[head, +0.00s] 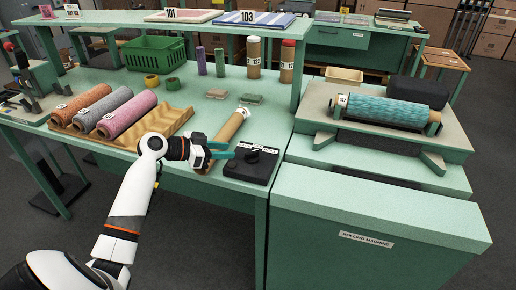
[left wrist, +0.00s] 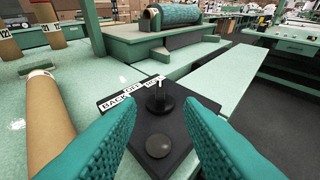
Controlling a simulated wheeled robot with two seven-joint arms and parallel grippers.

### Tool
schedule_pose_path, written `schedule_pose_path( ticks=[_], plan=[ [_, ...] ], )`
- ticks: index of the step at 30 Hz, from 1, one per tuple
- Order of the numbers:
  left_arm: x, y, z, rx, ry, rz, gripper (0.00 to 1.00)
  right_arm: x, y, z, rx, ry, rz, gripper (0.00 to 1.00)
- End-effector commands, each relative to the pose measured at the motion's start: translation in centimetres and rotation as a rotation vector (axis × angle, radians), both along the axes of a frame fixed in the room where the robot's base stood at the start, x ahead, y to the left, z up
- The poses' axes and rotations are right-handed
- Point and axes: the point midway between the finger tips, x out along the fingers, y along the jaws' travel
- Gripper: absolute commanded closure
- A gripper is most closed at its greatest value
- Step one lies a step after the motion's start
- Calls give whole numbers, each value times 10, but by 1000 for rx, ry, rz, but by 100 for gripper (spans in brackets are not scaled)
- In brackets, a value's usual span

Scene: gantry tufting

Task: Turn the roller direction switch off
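The roller direction switch is a black box (head: 251,165) at the front right corner of the green table. In the left wrist view it carries an upright black knob (left wrist: 159,98) and a round dark button (left wrist: 158,145). White labels behind the knob read BACK and OFF, with a third label partly hidden. A white mark shows at the knob's top, near the third label; its exact setting is hard to tell. My left gripper (head: 225,151) is open and empty, its teal fingers (left wrist: 159,108) spread on either side of the knob, apparently not touching it. My right gripper is not in view.
A brown cardboard tube (head: 229,127) lies left of the box. The rolling machine (head: 375,225) stands to the right, with a teal roll (head: 385,109) on top. Several rolls lie in a tan holder (head: 165,120) at left. A green basket (head: 155,53) stands behind.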

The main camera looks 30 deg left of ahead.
Motion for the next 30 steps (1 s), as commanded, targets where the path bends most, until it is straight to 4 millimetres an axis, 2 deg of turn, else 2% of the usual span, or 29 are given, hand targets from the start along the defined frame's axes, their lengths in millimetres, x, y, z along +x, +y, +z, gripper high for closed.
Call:
schedule_pose_path(
  ticks=[1, 3, 6, 10, 16, 27, 30],
  plan=[
    [9, -6, -1, -3, -2, -1, 66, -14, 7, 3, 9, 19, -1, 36],
    [21, -13, -6, -5, -2, -1, 66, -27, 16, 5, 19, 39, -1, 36],
    [37, -23, -14, -4, -1, -1, 66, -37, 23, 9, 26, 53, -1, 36],
    [56, -35, -24, -3, -1, 0, 66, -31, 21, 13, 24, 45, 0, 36],
    [73, -45, -34, -2, 0, 2, 66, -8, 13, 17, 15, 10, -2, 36],
    [78, -48, -37, 0, 0, 1, 66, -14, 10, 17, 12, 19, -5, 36],
    [78, -48, -37, 0, 0, 1, 81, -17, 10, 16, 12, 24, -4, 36]
  ],
)
